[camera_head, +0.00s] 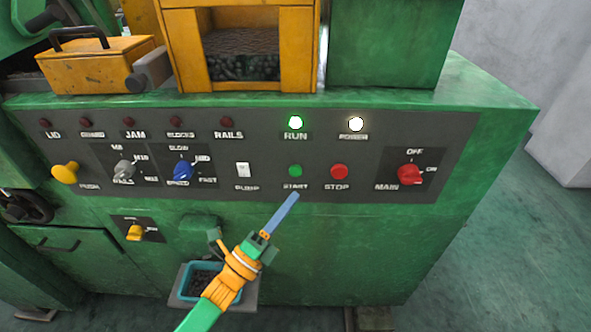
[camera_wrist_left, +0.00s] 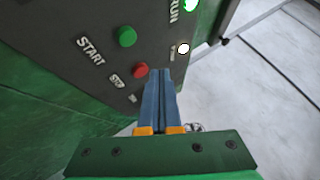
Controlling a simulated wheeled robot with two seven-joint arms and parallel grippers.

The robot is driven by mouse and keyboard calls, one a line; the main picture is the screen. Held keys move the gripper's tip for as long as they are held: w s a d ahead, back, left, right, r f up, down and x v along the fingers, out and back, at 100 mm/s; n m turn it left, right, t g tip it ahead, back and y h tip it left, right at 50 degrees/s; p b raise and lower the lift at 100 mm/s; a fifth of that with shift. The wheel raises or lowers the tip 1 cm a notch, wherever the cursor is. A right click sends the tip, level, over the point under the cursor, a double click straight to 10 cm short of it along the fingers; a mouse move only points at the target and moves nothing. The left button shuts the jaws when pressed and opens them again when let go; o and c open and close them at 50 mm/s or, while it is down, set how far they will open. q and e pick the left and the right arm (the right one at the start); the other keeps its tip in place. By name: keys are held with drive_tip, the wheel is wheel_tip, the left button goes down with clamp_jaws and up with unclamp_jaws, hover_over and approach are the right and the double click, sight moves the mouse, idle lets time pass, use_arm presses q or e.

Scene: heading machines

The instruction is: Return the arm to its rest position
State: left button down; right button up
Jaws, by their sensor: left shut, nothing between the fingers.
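My left gripper (camera_head: 284,211) comes in from the bottom left of the head view, on a green and orange arm. Its blue fingers are shut together with nothing between them. In the head view the fingertips are just below the green START button (camera_head: 295,171) and left of the red STOP button (camera_head: 339,171). In the left wrist view the shut fingers (camera_wrist_left: 160,75) point toward the panel, with the START button (camera_wrist_left: 127,37) and STOP button (camera_wrist_left: 140,69) nearby. Whether they touch the panel I cannot tell. My right gripper is not in view.
The dark control panel (camera_head: 262,190) has a lit green RUN lamp (camera_head: 295,123), a lit white POWER lamp (camera_head: 356,124) and a red MAIN switch (camera_head: 411,174). A blue bin (camera_head: 187,283) with dark pieces stands low behind my arm. Open floor (camera_head: 500,250) lies right.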

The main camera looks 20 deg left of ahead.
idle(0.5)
use_arm(q)
drive_tip(key=s+a+f+n+g+y, duration=0.1)
drive_tip(key=s+f+n+g+y, duration=0.2)
drive_tip(key=f, duration=0.6)
drive_tip(key=s+a+f+n+g+y, duration=0.1)
drive_tip(key=a+f+n+g+y, duration=0.15)
drive_tip(key=f+n, duration=0.55)
drive_tip(key=s+a+f+n+g+y, duration=0.1)
drive_tip(key=s+f+n+g+y, duration=0.15)
drive_tip(key=f, duration=0.85)
drive_tip(key=s+f+n+g, duration=0.5)
drive_tip(key=s+f, duration=0.3)
drive_tip(key=s, duration=0.6)
drive_tip(key=s+f+n+g+y, duration=0.1)
drive_tip(key=s+f+n+g, duration=0.4)
drive_tip(key=s, duration=1)
wheel_tip(320, 180, down, 5)
drive_tip(key=shift+s+a+r+g, duration=0.2)
drive_tip(key=shift+s+g, duration=0.05)
drive_tip(key=shift+g, duration=0.75)
drive_tip(key=shift+n, duration=0.25)
